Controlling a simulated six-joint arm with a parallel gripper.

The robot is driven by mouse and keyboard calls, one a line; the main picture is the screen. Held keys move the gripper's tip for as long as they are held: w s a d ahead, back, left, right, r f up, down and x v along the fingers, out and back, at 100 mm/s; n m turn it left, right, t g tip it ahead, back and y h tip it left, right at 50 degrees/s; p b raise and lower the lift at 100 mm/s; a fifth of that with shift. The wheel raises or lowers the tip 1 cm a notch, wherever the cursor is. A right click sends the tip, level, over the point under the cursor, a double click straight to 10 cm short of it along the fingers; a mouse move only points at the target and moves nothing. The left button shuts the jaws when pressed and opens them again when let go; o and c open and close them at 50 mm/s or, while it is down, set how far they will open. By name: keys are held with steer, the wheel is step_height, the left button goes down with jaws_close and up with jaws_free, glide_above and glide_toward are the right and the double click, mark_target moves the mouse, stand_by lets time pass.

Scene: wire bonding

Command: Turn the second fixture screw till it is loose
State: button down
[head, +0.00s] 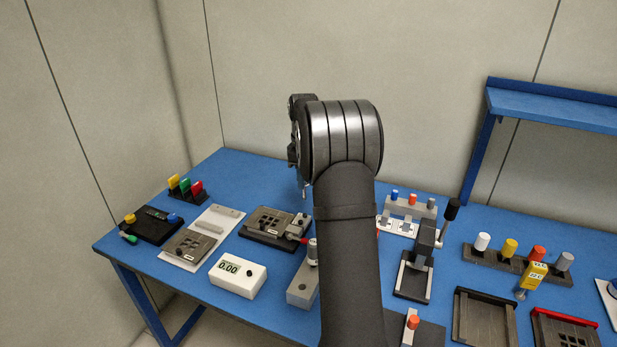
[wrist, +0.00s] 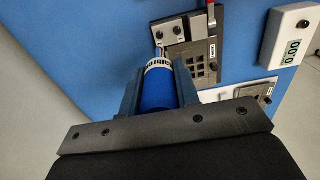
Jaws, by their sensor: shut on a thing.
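My gripper (wrist: 157,84) is shut on the blue handle of a screwdriver (wrist: 157,92), which has a white printed band at its far end. The screwdriver points at the fixture's grey clamp block (wrist: 190,49). The block bears two dark screws, a left one (wrist: 158,35) and a right one (wrist: 178,30). The driver's tip is at or just over the left screw; contact cannot be told. In the head view the fixture (head: 262,236) stands mid-table below my wrist, and my arm hides most of my gripper.
A red lever (wrist: 211,15) is beside the clamp block. A white meter (head: 237,275) reading 0.00 stands in front of the fixture. A white sheet with a grey plate (head: 190,243) lies left. A lever press (head: 420,260) stands right of my arm. Blue table is bare behind the fixture.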

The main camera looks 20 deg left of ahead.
steer(key=shift+f, duration=2.7)
steer(key=n, duration=0.5)
steer(key=shift+n, duration=0.4)
steer(key=n, duration=0.5)
steer(key=shift+n, duration=0.3)
steer(key=m, duration=1.1)
steer(key=shift+f, duration=0.35)
